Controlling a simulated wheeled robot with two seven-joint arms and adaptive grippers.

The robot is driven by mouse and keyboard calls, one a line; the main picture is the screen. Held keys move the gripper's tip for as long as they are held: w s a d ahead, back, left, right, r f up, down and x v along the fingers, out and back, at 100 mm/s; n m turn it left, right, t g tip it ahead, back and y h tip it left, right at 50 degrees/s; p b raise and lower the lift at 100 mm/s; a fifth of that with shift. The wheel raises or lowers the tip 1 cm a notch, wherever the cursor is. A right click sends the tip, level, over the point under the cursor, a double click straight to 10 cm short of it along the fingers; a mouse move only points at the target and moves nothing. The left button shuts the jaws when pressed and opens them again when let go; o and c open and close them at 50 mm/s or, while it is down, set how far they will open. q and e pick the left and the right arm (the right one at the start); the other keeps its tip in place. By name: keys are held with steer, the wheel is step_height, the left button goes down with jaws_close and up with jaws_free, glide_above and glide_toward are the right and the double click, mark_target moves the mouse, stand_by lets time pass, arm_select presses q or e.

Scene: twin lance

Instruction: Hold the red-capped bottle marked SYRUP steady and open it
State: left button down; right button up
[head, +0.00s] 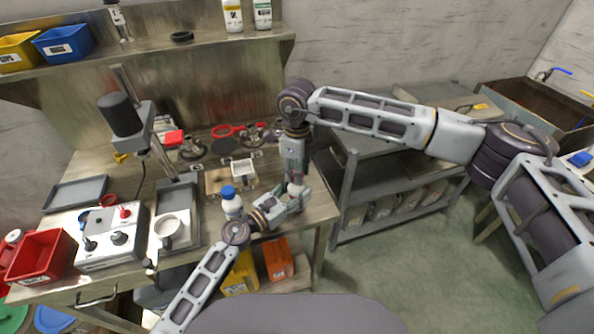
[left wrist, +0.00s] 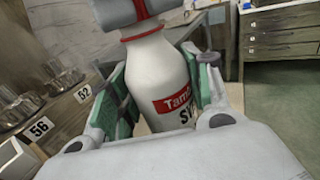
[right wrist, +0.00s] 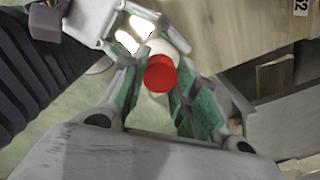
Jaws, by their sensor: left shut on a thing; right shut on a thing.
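The white bottle (left wrist: 158,72) with a red label, whose visible letters begin "SY", stands between the green pads of my left gripper (left wrist: 162,88), which is shut on its body. In the head view the bottle (head: 295,188) is small and mostly covered by the grippers, held off the bench's front right corner. Its red cap (right wrist: 160,73) shows in the right wrist view between the fingers of my right gripper (right wrist: 160,85), which comes from above and is shut on it. In the left wrist view grey fingertips hide most of the cap; a red band shows at the neck.
A blue-capped white bottle (head: 231,202) stands on the bench close to my left gripper.

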steer(key=shift+r, duration=1.15)
jaws_close()
stand_by(0.4)
steer(key=shift+r, duration=1.95)
arm_select(q)
steer(key=c, duration=0.6)
jaws_free()
steer(key=shift+s+a, duration=0.1)
steer(key=shift+v, duration=5.85)
